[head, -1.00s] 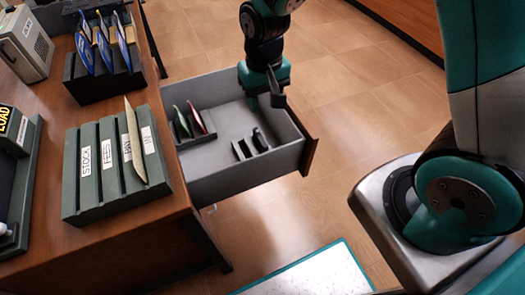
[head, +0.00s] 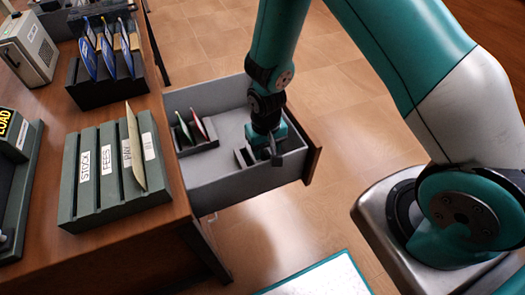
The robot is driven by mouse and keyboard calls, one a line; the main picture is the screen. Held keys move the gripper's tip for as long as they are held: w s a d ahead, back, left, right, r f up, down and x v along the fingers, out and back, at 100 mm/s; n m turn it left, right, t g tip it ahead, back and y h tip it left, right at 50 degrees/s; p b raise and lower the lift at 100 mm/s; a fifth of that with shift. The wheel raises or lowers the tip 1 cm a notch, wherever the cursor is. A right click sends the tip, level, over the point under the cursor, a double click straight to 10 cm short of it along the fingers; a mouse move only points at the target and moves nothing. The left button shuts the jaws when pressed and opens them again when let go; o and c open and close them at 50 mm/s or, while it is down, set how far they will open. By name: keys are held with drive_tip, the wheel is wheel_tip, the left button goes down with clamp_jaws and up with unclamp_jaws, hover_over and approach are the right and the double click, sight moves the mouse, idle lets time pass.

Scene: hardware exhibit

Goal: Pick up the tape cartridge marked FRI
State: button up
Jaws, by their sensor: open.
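My gripper (head: 265,152) is open and points down inside the open grey drawer (head: 212,182), near its front right part. It is over a small dark slotted holder (head: 243,156) and hides most of it. A dark upright piece stood in that holder in the earlier view; my gripper now covers it. I cannot read FRI on anything, so I cannot tell which thing is the marked tape cartridge. I cannot tell whether the fingers touch anything.
A second drawer holder (head: 204,146) carries a green and a red piece. On the wooden cabinet top (head: 35,215) stand a green rack (head: 94,216) labelled STOCK and FEES, with one cream card, and a black rack (head: 92,98) with several blue pieces. The drawer walls surround my gripper.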

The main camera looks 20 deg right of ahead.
drive_tip(key=shift+f, duration=0.65)
clamp_jaws()
drive_tip(key=shift+r, duration=0.15)
